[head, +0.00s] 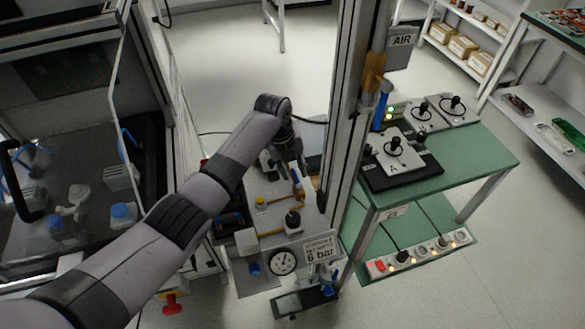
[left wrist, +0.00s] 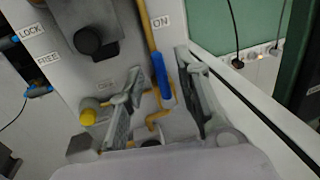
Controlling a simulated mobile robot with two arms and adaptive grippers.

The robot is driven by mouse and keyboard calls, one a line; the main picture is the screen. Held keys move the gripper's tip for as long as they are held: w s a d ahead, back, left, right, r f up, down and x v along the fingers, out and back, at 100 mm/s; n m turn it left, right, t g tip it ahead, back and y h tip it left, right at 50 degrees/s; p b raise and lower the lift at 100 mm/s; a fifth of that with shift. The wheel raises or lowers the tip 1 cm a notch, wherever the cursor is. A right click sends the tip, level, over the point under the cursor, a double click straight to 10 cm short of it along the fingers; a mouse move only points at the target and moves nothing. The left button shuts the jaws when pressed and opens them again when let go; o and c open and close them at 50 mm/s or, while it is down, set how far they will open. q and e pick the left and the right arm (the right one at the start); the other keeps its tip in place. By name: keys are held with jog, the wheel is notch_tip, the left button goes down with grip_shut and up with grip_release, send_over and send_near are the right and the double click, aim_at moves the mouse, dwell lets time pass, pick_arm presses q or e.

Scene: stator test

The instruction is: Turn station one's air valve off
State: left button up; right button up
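Station one's bench (head: 270,210) stands at the centre of the head view, with a pressure gauge (head: 283,262) and a 6 bar sign (head: 320,249) at its front. In the left wrist view, the blue valve lever (left wrist: 162,76) lies along a yellow pipe (left wrist: 149,30). An ON label (left wrist: 162,22) is near its upper end, and a faint label (left wrist: 105,83) is to its left. My left gripper (left wrist: 160,72) is open, its fingers on either side of the lever with visible gaps. In the head view my left gripper (head: 277,160) is partly hidden by its arm. My right gripper is out of view.
A metal post (head: 349,120) with an AIR sign (head: 402,38) and another blue handle (head: 381,108) stands right of the bench. A green table (head: 470,160) is beyond. The wrist view shows LOCK and FREE labels, a black knob (left wrist: 88,40) and a yellow knob (left wrist: 88,117).

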pick_arm(q)
jog(key=shift+c, duration=0.2)
grip_shut()
dwell(0.4)
